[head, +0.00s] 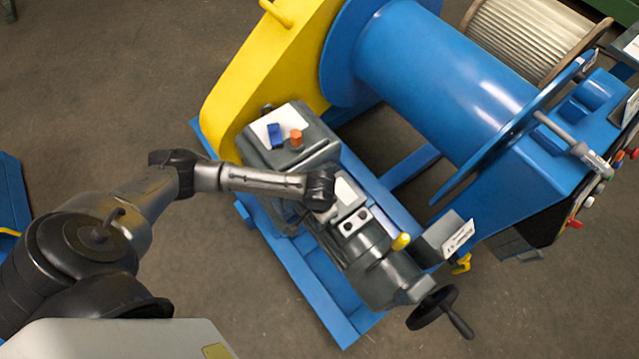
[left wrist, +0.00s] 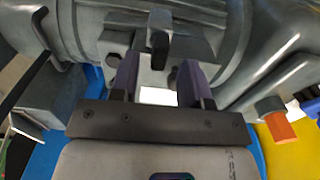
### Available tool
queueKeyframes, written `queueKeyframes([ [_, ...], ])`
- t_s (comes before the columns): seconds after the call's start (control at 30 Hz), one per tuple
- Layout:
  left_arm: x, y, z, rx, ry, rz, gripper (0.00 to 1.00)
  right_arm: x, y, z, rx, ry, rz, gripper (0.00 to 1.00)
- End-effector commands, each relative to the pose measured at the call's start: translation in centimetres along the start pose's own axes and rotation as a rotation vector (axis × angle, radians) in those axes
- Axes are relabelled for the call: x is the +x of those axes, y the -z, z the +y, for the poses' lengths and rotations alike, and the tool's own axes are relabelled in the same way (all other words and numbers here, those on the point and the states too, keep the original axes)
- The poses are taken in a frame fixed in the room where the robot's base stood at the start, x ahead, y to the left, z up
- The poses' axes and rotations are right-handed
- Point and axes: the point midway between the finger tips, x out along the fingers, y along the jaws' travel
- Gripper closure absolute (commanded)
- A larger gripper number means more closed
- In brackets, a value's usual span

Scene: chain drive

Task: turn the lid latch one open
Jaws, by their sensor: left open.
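My left gripper (left wrist: 158,70) is open, with its two dark fingers apart and nothing held between them. In the left wrist view, a small dark grey tab (left wrist: 158,40) stands on the grey gear housing (left wrist: 95,25), just beyond the fingertips and in line with the gap. It may be lid latch one, but I cannot tell for sure. In the head view, my left wrist (head: 320,188) is over the middle of the grey drive unit (head: 375,265). The fingertips and the tab are hidden there. My right gripper is in neither view.
A box with a blue switch (head: 274,132) and an orange knob (head: 296,137) stands beside the wrist. The yellow guard (head: 250,75) and blue drum (head: 440,75) lie behind. A black handwheel (head: 437,310) sticks out at front right.

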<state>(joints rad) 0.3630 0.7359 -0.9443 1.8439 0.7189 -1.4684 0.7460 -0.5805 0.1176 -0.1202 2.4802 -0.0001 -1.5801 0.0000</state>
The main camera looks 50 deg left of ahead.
Motion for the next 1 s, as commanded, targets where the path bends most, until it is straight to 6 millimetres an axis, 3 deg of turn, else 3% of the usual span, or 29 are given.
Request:
queueKeyframes([
  [0.2, 1.7, 0.0, 0.0, 0.000, 0.000, -0.001, 0.57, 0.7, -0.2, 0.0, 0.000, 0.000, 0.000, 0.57],
  [0.6, 1.9, 0.0, 0.0, 0.000, 0.000, 0.000, 0.58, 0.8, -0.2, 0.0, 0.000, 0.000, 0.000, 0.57],
  [1.0, 1.9, 0.0, 0.0, 0.000, 0.000, 0.000, 0.97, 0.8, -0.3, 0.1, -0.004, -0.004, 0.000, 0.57],
])
